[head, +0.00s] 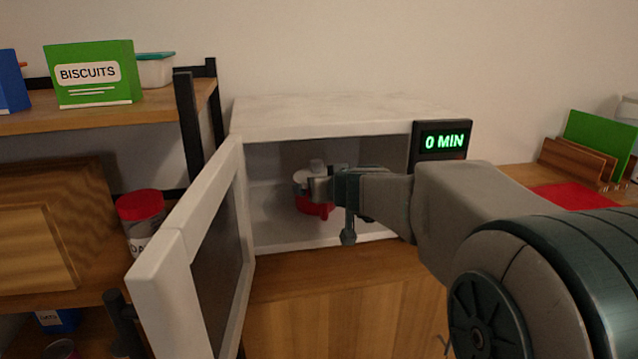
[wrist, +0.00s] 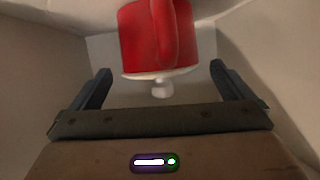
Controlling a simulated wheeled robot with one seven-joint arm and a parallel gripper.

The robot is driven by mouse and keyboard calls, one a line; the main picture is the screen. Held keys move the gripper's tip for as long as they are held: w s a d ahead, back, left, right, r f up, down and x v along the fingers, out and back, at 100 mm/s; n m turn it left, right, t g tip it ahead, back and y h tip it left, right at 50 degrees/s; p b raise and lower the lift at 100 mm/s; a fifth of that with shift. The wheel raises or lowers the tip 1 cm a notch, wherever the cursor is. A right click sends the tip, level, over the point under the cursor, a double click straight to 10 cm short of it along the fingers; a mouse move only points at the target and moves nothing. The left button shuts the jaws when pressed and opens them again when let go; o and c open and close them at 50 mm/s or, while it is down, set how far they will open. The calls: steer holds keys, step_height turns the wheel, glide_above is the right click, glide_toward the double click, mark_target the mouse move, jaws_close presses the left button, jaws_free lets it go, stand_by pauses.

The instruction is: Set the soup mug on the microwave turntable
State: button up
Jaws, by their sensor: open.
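The soup mug (head: 313,207) is red with a pale lid and a small knob, and it is inside the open microwave (head: 310,115). It looks upright in the head view. The wrist view shows the mug (wrist: 158,38) with its lid and knob toward the gripper base. My gripper (wrist: 158,68) is open, with one finger on each side and a gap between each finger and the mug. In the head view my gripper (head: 330,190) reaches into the microwave and partly covers the mug. The turntable cannot be made out, and contact under the mug is unclear.
The microwave door (head: 195,255) stands open at the left, and the display (head: 444,141) reads 0 MIN. A shelf at the left holds a green biscuits box (head: 92,75) and a red-lidded jar (head: 141,215). The microwave walls are close around my gripper.

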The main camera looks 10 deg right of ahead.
steer(key=shift+p+v, duration=0.5)
steer(key=shift+v, duration=2.25)
